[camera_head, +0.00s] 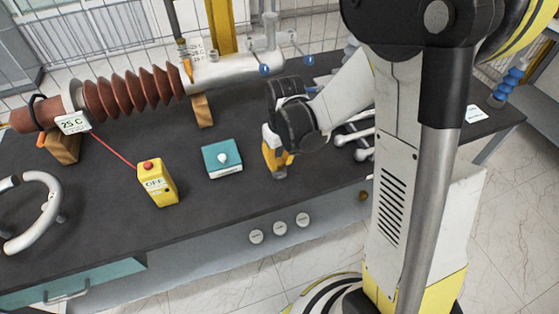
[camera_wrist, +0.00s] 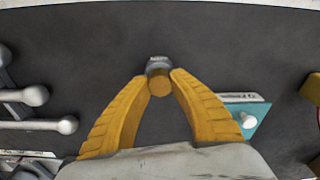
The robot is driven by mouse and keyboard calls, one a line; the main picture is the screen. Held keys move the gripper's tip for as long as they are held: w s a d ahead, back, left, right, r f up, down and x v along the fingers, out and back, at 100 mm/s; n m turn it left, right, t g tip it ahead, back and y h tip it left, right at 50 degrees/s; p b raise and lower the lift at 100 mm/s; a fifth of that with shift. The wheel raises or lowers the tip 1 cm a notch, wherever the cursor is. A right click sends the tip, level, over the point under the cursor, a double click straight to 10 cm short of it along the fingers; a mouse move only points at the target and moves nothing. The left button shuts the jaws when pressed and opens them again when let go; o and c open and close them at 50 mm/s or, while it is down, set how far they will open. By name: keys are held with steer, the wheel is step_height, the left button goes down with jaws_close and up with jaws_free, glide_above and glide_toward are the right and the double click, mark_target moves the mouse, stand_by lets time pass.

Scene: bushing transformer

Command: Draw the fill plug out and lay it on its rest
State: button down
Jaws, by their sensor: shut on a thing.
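My gripper (camera_head: 276,160) points down over the dark bench, right of the teal block. In the wrist view its yellow fingers (camera_wrist: 158,76) are closed on a small piece with a grey faceted head and a round yellow-brown face, which looks like the fill plug (camera_wrist: 159,85). The teal block (camera_head: 212,164) has a white knob on top and a small label. It also shows in the wrist view (camera_wrist: 260,112). I cannot identify the plug's rest for certain.
The ribbed red-brown bushing (camera_head: 130,95) with its pale metal end (camera_head: 235,70) lies along the back on wooden blocks. A yellow OFF box (camera_head: 157,184) stands left of the teal block. Pale round-ended rods (camera_wrist: 40,125) lie on the other side. Front bench space is bare.

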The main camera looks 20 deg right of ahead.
mark_target(282, 164)
steer(key=c, duration=1.2)
jaws_free()
steer(key=shift+r, duration=0.1)
steer(key=r, duration=0.8)
steer(key=s+r, duration=0.1)
steer(key=r, duration=0.2)
steer(key=shift+d+r, duration=0.15)
steer(key=shift+r, duration=0.25)
steer(key=s+r+t, duration=0.2)
steer(key=s, duration=0.2)
steer(key=s+r+m+t, duration=0.1)
steer(key=s+r+t, duration=0.1)
steer(key=s, duration=0.1)
steer(key=s+r+m+t, duration=0.1)
steer(key=s+r+t, duration=0.1)
steer(key=s, duration=0.2)
steer(key=shift+s, duration=0.35)
